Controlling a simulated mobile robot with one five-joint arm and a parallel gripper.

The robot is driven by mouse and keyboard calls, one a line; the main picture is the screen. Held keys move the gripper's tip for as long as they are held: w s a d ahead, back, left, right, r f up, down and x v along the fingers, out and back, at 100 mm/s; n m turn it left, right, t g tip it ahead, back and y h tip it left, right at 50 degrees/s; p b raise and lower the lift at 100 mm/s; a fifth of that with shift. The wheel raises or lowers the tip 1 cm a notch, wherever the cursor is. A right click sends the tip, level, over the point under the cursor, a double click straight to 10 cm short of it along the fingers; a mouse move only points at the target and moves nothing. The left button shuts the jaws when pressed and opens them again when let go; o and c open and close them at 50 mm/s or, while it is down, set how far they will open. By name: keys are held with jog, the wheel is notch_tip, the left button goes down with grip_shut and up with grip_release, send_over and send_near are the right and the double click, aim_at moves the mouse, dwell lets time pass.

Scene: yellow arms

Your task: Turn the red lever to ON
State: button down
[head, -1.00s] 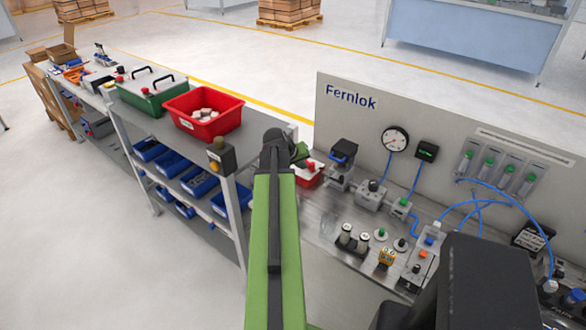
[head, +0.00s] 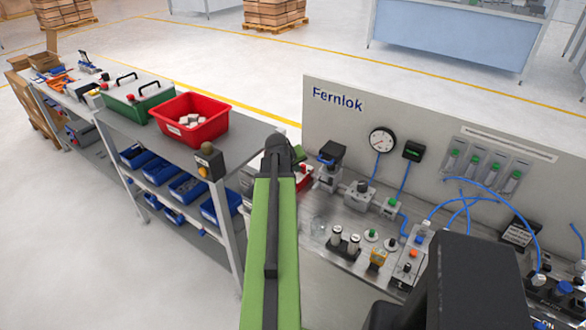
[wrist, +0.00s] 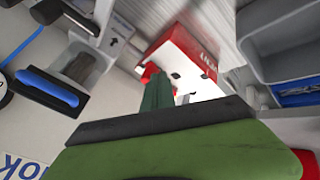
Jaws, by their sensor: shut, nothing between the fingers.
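I cannot make out the red lever in either view. Part of a white ON label (head: 545,325) shows at the bottom right edge of the head view, on a dark part of the bench. My green arm stands up in the middle of the head view and hides my gripper there. In the wrist view my gripper (wrist: 158,92) shows as a narrow dark green shape, shut and empty. It overlaps a red and white box (wrist: 188,52) with a red knob (wrist: 149,72); I cannot tell whether they touch.
A grey Fernlok panel (head: 337,130) with a round gauge (head: 382,140) stands behind a crowded bench of valves and blue hoses. To the left, a shelf bench (head: 170,150) carries a red bin (head: 188,125) and a green case (head: 137,102).

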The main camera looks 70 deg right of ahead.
aim_at(305, 166)
jog(key=shift+s+d+n+t, duration=0.3)
jog(key=shift+s+n+t, duration=0.1)
jog(key=shift+s+n, duration=0.1)
jog(key=shift+s+d, duration=0.6)
jog(key=shift+s, duration=0.15)
